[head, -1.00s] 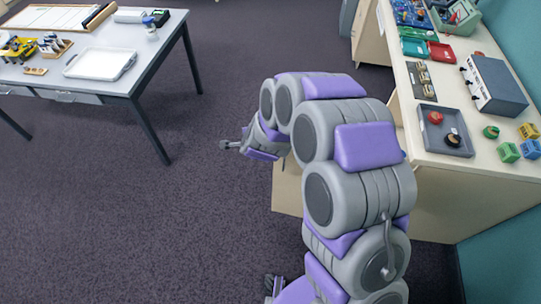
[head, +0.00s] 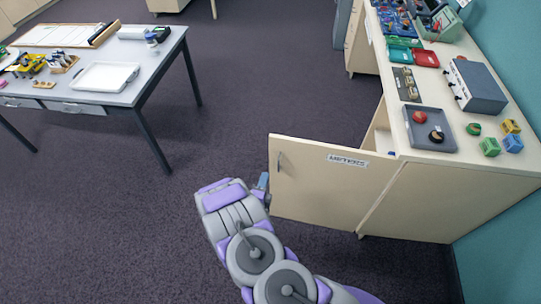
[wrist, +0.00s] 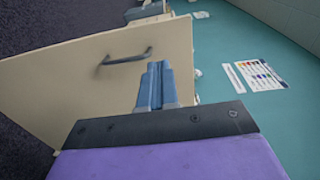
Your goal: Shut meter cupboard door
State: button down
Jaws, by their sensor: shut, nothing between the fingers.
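My gripper (head: 263,182) is at that free edge, fingers shut and empty. In the wrist view, the shut blue-grey fingers (wrist: 156,86) overlap the right part of the door (wrist: 65,85), just right of the handle (wrist: 127,57). I cannot tell whether they touch the door. Part of the cupboard's opening shows behind the door's top edge.
The cupboard's top holds a grey tray (head: 455,143) with small items, a grey box (head: 477,85) and coloured blocks. A grey table (head: 140,95) stands at the left. Dark carpet between them is clear. A teal wall (head: 510,235) is at the right.

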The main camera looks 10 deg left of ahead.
jog(key=b, duration=0.2)
send_near(271, 147)
jog(key=w, duration=0.2)
jog(key=w+d, duration=0.1)
jog(key=w, duration=0.2)
jog(key=shift+w+d, duration=0.3)
jog(key=shift+w, duration=0.1)
jog(key=shift+w+a+t, duration=0.3)
jog(key=shift+w+a, duration=0.05)
jog(key=shift+w, duration=0.05)
jog(key=shift+d, duration=0.1)
